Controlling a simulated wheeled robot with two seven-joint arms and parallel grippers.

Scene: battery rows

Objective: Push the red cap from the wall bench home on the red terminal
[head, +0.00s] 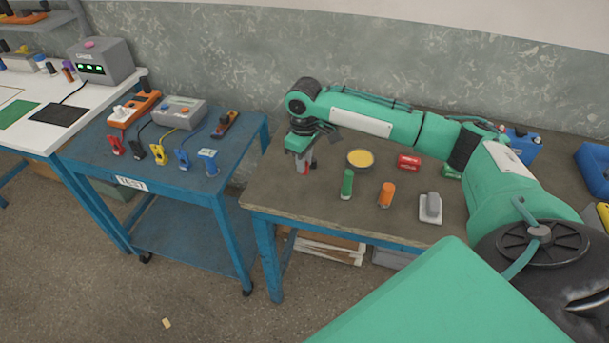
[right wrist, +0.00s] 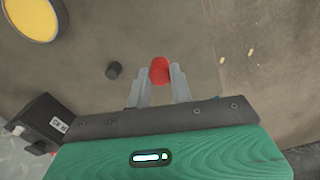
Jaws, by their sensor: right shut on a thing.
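My right gripper (head: 306,165) points down over the left part of the brown wall bench (head: 285,195). It is shut on the red cap, which shows between its two grey fingers in the right wrist view (right wrist: 160,70). In the head view only a little red shows at the fingertips. I cannot tell whether the cap touches the bench top. No red terminal can be made out for certain in either view. My left gripper is not in view.
A small black cap (right wrist: 114,70) lies beside the gripper. Left of the bench is a blue cart (head: 190,188) with coloured clamps and meters.

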